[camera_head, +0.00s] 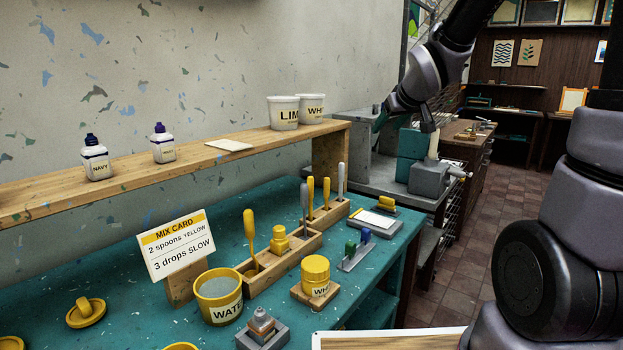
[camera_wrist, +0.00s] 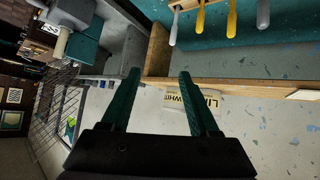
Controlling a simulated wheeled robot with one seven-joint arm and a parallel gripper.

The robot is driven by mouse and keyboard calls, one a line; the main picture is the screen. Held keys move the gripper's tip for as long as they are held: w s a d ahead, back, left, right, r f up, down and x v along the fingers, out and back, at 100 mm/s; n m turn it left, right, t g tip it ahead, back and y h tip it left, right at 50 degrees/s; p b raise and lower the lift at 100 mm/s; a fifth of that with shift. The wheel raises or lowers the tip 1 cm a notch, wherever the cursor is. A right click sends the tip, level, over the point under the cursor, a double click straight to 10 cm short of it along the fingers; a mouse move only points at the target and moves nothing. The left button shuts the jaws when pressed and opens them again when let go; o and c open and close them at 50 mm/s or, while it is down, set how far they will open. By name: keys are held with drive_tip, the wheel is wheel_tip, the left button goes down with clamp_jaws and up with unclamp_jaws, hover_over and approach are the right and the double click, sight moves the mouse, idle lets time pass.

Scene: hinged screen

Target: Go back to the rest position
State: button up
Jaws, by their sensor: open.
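My gripper (camera_head: 381,117) is up in the air at the upper middle of the head view, beyond the right end of the wooden shelf (camera_head: 180,165). In the wrist view its two dark green fingers (camera_wrist: 161,78) stand well apart with nothing between them. The wrist picture is turned about, with the shelf and the two white tubs lying past the fingertips. The fingers look apart from the shelf, though the exact gap cannot be told. My arm reaches in from the upper right of the head view.
White tubs (camera_head: 284,112) and paint bottles (camera_head: 163,144) stand on the shelf. A grey machine (camera_head: 428,178) stands behind. Tiled floor (camera_head: 470,260) is clear at right.

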drive_tip(key=s+d+r+m+g, duration=0.1)
drive_tip(key=s+r+m, duration=0.1)
drive_tip(key=s, duration=0.6)
drive_tip(key=s+d+r+m+g, duration=0.1)
drive_tip(key=s+d+r+m, duration=0.1)
drive_tip(key=s, duration=0.6)
drive_tip(key=s+d+r+m+g, duration=0.1)
drive_tip(key=s+d+r+m, duration=0.1)
drive_tip(key=s, duration=0.6)
drive_tip(key=shift+d+m, duration=0.15)
drive_tip(key=shift+m, duration=0.55)
